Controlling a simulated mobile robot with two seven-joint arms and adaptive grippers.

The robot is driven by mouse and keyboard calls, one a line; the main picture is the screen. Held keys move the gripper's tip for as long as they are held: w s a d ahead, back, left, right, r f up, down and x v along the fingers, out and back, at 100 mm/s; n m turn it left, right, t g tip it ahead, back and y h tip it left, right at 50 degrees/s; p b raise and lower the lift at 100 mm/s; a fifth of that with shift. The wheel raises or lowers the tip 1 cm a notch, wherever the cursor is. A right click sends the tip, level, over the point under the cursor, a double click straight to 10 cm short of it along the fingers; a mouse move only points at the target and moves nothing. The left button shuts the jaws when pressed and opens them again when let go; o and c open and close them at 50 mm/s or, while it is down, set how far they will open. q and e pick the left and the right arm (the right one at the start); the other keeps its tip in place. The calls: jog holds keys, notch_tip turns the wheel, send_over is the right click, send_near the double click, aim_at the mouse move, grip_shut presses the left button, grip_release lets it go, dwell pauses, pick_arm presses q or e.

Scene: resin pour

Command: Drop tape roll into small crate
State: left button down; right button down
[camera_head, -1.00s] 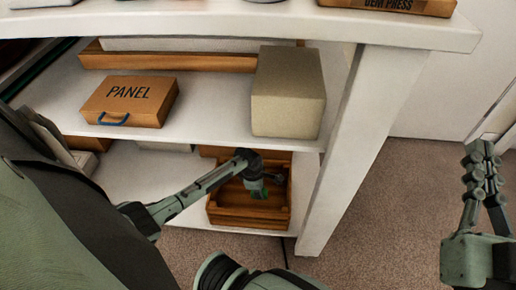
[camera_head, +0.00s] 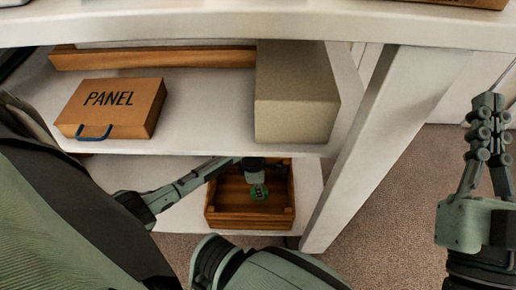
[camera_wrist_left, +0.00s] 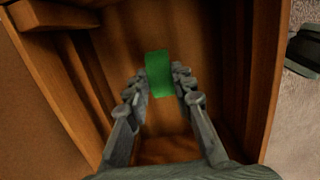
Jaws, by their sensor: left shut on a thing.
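The small wooden crate (camera_head: 250,222) stands on the lowest shelf, and its inside walls fill much of the left wrist view (camera_wrist_left: 265,95). My left gripper (camera_head: 258,188) reaches into the crate's opening from the left. In the left wrist view, my left gripper (camera_wrist_left: 159,84) is shut on the green tape roll (camera_wrist_left: 158,66), which sits between its fingertips above the crate floor. The tape roll (camera_head: 259,192) also shows small and green in the head view. My right gripper (camera_head: 487,105) is at the far right, away from the shelf, with its fingertips together and nothing between them.
An orange box marked PANEL (camera_head: 112,112) and a beige block (camera_head: 295,95) stand on the shelf above the crate. The white shelf leg (camera_head: 375,140) rises right of the crate. Brown carpet (camera_head: 385,205) lies clear to the right.

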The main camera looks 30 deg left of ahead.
dwell(0.4)
pick_arm(q)
jog(key=shift+f, duration=0.6)
jog(key=c, duration=1.3)
grip_release()
